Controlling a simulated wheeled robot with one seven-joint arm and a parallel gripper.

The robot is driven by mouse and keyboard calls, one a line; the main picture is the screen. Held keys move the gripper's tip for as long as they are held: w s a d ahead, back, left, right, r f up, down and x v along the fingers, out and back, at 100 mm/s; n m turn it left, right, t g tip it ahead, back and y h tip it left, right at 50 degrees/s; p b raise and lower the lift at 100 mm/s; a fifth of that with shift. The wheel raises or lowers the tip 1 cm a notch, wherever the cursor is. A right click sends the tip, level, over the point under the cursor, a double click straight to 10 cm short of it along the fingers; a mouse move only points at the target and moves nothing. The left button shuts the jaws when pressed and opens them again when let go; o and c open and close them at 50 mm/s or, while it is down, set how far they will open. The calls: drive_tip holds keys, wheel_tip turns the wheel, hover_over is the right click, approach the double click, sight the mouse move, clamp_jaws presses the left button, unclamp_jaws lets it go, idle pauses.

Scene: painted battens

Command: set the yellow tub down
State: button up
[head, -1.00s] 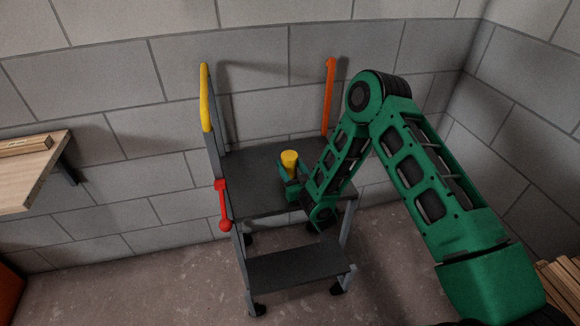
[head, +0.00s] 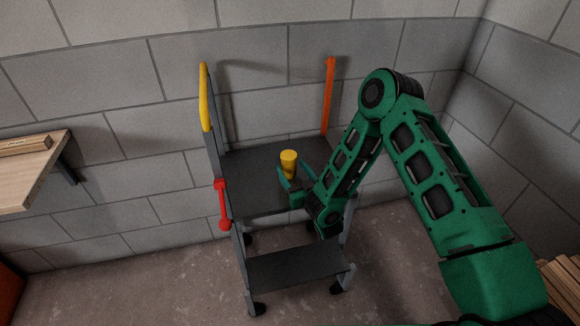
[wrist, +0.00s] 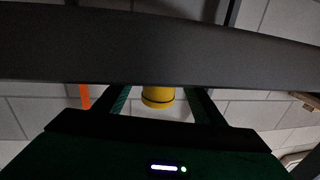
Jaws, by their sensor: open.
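The yellow tub (head: 288,163) stands upright on the dark upper platform (head: 255,197) of a wheeled step unit. My gripper (head: 294,177) is open at the near side of the tub, low over the platform. In the wrist view the tub (wrist: 158,96) shows between my two spread fingers, with a visible gap on each side. The picture there is upside down, with the platform as a dark band (wrist: 160,50) across the top that cuts off part of the tub.
A yellow-topped post (head: 205,98) and an orange post (head: 329,97) rise at the platform's sides. A red lever (head: 223,207) hangs at its left. A lower step (head: 295,266) lies in front. A wooden shelf (head: 32,180) is at left. The platform left of the tub is clear.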

drive_tip(key=v, duration=0.8)
drive_tip(key=shift+s+d, duration=0.15)
drive_tip(key=shift+s, duration=0.15)
